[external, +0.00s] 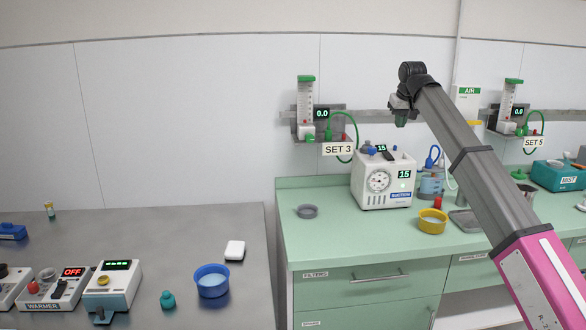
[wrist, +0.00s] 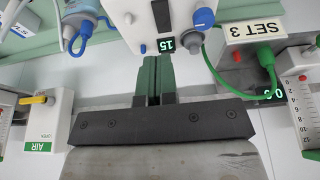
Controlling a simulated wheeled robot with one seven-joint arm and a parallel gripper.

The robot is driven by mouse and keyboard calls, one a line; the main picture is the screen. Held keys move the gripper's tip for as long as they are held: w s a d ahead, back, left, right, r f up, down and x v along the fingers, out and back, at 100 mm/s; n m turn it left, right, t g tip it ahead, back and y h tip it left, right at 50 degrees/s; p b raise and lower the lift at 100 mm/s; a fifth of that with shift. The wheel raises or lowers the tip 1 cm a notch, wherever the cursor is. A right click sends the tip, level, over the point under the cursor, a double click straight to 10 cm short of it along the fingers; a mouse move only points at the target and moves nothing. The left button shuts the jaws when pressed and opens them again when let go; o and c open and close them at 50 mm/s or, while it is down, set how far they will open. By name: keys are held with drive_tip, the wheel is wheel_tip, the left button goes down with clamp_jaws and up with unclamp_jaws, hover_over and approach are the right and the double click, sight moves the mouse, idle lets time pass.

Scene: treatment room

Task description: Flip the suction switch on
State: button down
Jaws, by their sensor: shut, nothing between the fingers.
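The white suction unit (external: 383,186) stands on the green counter, with a round gauge and a lit display reading 15.
A wall rail with the SET 3 flowmeter (external: 306,108) and green tubing is close to my gripper's left. A yellow bowl (external: 432,221) and a jar with a blue cap (external: 431,182) stand beside the unit. The counter's left front is mostly clear.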

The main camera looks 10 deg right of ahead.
drive_tip(key=shift+v, duration=1.1)
drive_tip(key=shift+s, duration=0.2)
